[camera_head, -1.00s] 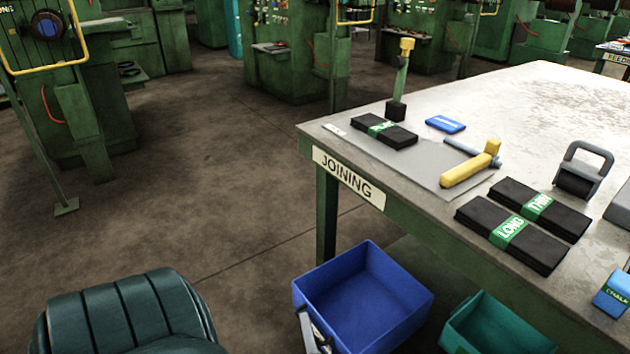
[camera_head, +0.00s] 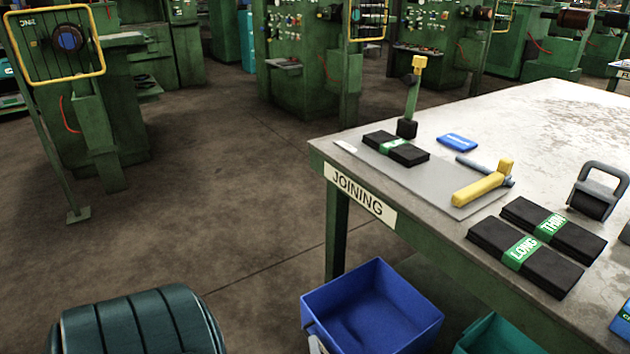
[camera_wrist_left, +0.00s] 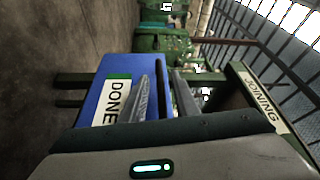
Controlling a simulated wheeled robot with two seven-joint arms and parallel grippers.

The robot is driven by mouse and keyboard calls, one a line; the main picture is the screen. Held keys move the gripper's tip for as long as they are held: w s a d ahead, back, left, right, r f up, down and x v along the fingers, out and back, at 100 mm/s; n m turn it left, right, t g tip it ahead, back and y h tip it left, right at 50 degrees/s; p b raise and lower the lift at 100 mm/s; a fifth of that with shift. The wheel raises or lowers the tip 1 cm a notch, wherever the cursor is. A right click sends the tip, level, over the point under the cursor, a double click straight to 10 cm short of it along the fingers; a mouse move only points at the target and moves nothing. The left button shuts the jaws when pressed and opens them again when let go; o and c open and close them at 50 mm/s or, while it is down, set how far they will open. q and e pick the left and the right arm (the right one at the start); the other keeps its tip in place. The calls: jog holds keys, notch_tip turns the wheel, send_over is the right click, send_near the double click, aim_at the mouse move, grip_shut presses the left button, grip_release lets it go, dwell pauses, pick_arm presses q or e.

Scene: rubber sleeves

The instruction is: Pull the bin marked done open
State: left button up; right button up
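The blue bin (camera_head: 335,300) stands on the floor below the near-left corner of the joining table. In the left wrist view, the bin (camera_wrist_left: 92,92) carries a white and green label reading DONE (camera_wrist_left: 113,101). My left gripper (camera_wrist_left: 161,76) is open, its two grey fingers apart, close in front of the bin beside the label. Whether the fingers touch the bin or straddle its rim is unclear. In the head view only a small part of the left gripper (camera_head: 317,344) shows, at the bin's near-left side. My right gripper is not in view.
The joining table (camera_head: 560,110) holds black sleeve packs (camera_head: 527,257), a yellow-handled tool (camera_head: 480,187) and a roller (camera_head: 598,193). A green bin (camera_head: 495,338) stands right of the blue one. The floor between is clear.

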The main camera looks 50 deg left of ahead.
pick_arm(q)
jog(key=v, duration=1.5)
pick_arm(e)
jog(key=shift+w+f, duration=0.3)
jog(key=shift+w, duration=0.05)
pick_arm(q)
jog(key=shift+d, duration=0.1)
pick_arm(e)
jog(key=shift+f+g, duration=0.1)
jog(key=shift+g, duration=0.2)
pick_arm(q)
jog(key=shift+f, duration=0.1)
